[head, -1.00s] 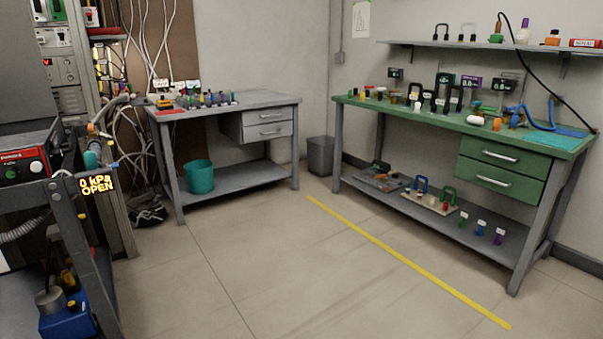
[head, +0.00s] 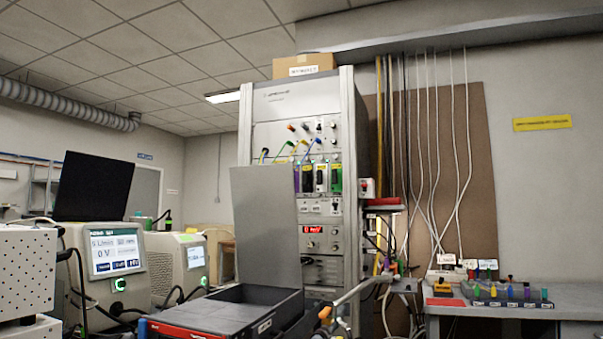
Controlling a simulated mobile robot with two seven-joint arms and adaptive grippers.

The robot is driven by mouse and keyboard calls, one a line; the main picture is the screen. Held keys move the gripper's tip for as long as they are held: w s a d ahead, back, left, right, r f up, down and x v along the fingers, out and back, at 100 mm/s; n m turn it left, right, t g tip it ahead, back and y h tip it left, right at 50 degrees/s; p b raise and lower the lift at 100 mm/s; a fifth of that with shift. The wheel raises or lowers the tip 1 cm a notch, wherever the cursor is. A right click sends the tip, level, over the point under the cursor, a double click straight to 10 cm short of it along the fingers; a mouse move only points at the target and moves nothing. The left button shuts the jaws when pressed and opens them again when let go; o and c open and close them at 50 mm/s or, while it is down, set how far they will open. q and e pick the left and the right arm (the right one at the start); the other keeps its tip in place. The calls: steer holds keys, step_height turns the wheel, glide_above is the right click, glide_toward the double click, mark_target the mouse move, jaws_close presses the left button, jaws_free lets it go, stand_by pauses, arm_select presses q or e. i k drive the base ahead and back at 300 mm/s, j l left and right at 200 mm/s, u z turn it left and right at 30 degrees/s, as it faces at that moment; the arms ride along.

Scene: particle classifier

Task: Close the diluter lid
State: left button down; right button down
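A dark open-topped box with a red front edge (head: 188,331) stands low in the middle of the head view. It looks like the diluter, though no readable name shows on it. A flat grey panel (head: 264,222) stands upright at its back, and looks like its raised lid. The box's dark inside (head: 248,294) shows. The lower part of the box is cut off by the picture's bottom edge. Neither of my grippers is in view.
A tall instrument rack (head: 300,110) stands behind the panel. Two instruments with screens (head: 115,252) (head: 196,257) and a dark monitor (head: 93,186) are at left. A hose (head: 358,291) runs right of the box. A grey bench (head: 500,310) holds small coloured items at right.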

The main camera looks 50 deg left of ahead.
mark_target(263, 197)
steer(key=i+u, duration=0.2)
steer(key=i, duration=0.65)
steer(key=i+l+u, duration=0.2)
steer(key=i, duration=0.6)
steer(key=j, duration=0.1)
